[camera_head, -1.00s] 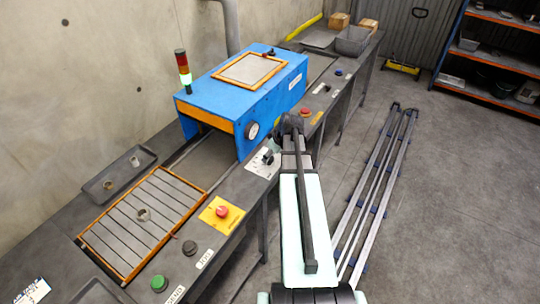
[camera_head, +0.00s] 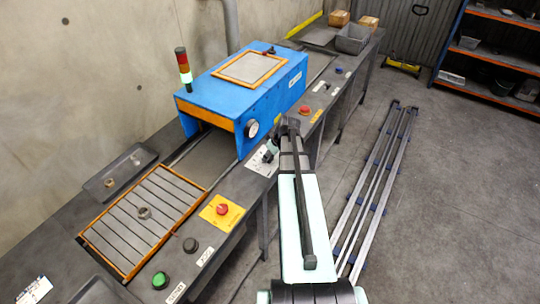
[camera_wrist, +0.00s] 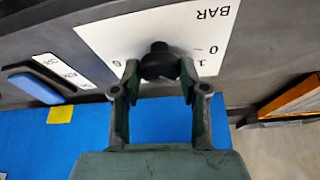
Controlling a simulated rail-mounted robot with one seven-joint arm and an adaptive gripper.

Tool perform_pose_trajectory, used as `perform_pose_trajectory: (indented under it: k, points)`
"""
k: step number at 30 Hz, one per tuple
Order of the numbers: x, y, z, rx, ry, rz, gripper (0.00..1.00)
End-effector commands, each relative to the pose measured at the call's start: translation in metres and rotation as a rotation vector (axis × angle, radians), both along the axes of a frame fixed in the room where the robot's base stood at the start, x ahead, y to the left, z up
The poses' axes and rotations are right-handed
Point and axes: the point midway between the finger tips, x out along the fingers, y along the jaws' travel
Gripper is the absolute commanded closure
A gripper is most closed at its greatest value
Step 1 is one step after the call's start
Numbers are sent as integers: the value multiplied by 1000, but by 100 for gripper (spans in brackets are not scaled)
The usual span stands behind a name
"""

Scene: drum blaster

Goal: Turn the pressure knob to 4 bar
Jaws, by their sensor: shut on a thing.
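The black pressure knob (camera_wrist: 159,61) stands on a white plate marked BAR (camera_wrist: 110,38) in the wrist view. The number marks are partly hidden, so I cannot tell the knob's setting. My gripper (camera_wrist: 160,74) is shut on the knob, with one finger on each side. In the head view, the white plate (camera_head: 262,163) is on the bench front beside the blue machine (camera_head: 235,95), and my gripper (camera_head: 271,151) is at it. The knob itself is mostly hidden there by my gripper.
A round gauge (camera_head: 252,128) is on the blue machine, close to my gripper. A red button on a yellow plate (camera_head: 214,219) is nearer along the bench. A slatted orange-framed panel (camera_head: 126,243) and a grey tray (camera_head: 145,154) lie to the left.

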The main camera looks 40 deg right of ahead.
Motion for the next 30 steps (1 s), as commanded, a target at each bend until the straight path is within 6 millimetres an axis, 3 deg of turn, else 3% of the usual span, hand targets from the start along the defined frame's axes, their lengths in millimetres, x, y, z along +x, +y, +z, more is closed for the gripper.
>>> perform_pose_trajectory:
  k: [11,30]
  points:
    - [-1,2,-3,0,1,-118,92]
    - [1,4,-3,-2,0,-687,92]
